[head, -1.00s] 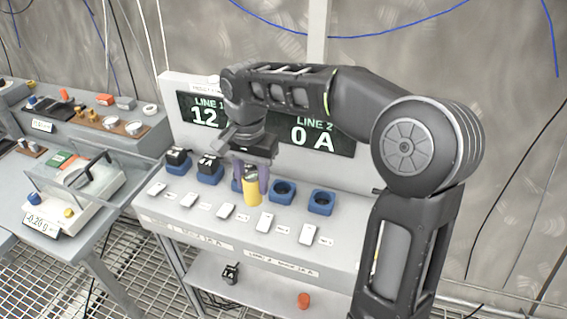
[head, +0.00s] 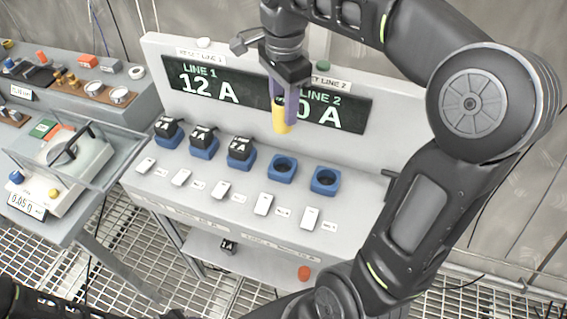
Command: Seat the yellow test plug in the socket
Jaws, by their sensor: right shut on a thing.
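The yellow test plug (head: 281,122) is held upright between the purple fingers of my right gripper (head: 283,108). It hangs in the air, overlapping the line 2 display in the picture. Below it on the panel are two empty blue sockets, one (head: 282,169) nearly straight below in the picture and one (head: 325,181) further right. The plug is clear of both, and I cannot tell its exact depth over them. Three blue sockets to the left hold black plugs, the nearest being the third black plug (head: 240,148). My left gripper is not in view.
White switches (head: 263,204) line the panel before the sockets. The line 1 display (head: 207,85) reads 12 A; line 2 (head: 335,106) is partly covered. A black plug (head: 228,247) and an orange object (head: 304,273) lie on the lower shelf. An instrument bench (head: 100,125) stands left.

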